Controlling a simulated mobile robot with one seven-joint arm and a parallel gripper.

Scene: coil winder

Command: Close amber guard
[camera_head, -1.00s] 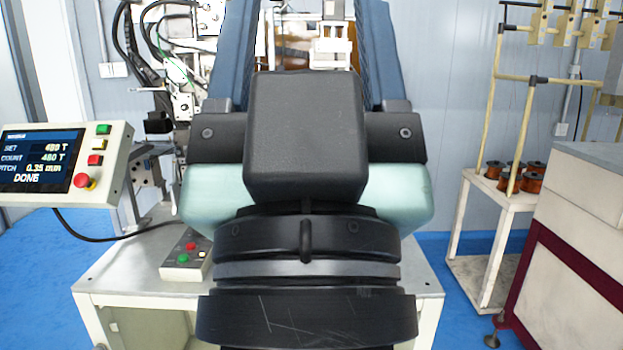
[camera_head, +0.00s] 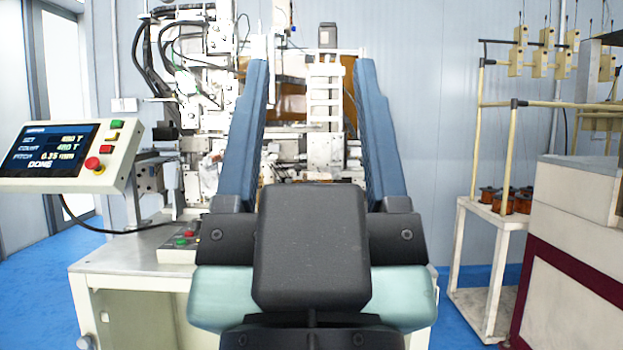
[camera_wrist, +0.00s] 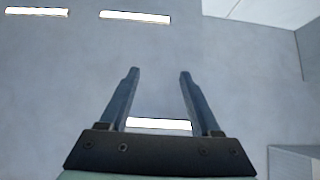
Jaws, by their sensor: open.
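The amber guard (camera_head: 285,103) is a see-through amber panel at the back of the coil winder, partly hidden by the machine's white parts and my gripper. Whether it is raised or lowered is hard to tell. My gripper (camera_head: 311,65) stands upright in front of the winder, fingers pointing up, spread wide with nothing between them. It looks nearer to me than the guard and not touching it. In the wrist view my open gripper (camera_wrist: 159,73) shows against the grey ceiling with light strips; the guard is not in that view.
A control panel (camera_head: 60,157) reading DONE juts out at the left. A small button box (camera_head: 180,243) sits on the white machine table (camera_head: 130,262). A spool stand (camera_head: 478,250) and a white and maroon cabinet (camera_head: 570,230) stand at the right. Blue floor shows between.

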